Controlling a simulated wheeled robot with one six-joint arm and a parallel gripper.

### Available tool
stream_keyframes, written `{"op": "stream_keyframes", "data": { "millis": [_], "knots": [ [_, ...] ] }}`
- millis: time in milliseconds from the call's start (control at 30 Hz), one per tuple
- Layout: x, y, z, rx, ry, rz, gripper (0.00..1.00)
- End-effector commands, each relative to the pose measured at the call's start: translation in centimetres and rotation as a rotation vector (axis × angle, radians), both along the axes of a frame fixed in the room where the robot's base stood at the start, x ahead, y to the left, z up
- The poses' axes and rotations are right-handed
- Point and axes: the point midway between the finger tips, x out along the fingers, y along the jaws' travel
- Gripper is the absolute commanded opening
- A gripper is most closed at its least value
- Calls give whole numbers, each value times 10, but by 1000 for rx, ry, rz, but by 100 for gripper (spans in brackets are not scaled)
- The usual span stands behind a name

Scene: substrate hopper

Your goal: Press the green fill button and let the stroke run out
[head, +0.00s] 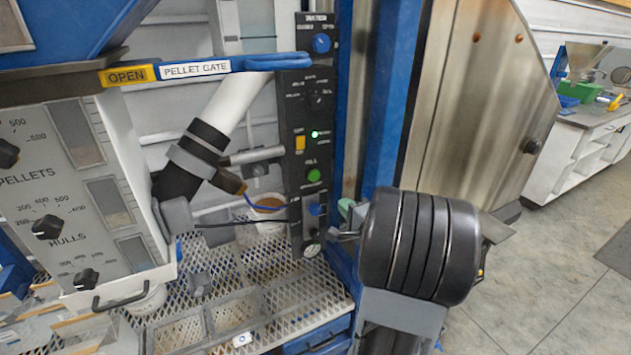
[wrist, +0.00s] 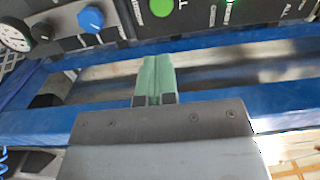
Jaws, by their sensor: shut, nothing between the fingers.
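The green fill button (head: 314,176) sits on the black control panel (head: 297,150), below a yellow switch and a small lit green lamp (head: 314,134). In the wrist view the green button (wrist: 161,7) is at the top edge, partly cut off. My gripper (wrist: 155,62) is shut and empty, its green fingers together and pointing toward the panel just below the button. In the head view my gripper (head: 345,209) shows only partly beside the panel's lower right, with my dark wrist hiding much of it. The fingertips look apart from the button.
A blue knob (head: 315,208) and a gauge (head: 312,249) are on the panel below the button. A blue upright post (head: 375,110) stands right of the panel. The blue pellet gate handle (head: 277,62) juts out at upper left.

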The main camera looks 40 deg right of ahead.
Motion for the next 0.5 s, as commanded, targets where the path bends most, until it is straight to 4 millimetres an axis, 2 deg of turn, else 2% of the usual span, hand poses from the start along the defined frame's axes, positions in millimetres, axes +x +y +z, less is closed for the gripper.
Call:
{"op": "stream_keyframes", "data": {
  "millis": [367,500],
  "knots": [
    [0,1,0,15,-10,9,0],
    [5,1,0,14,-10,12,0]
  ]
}}
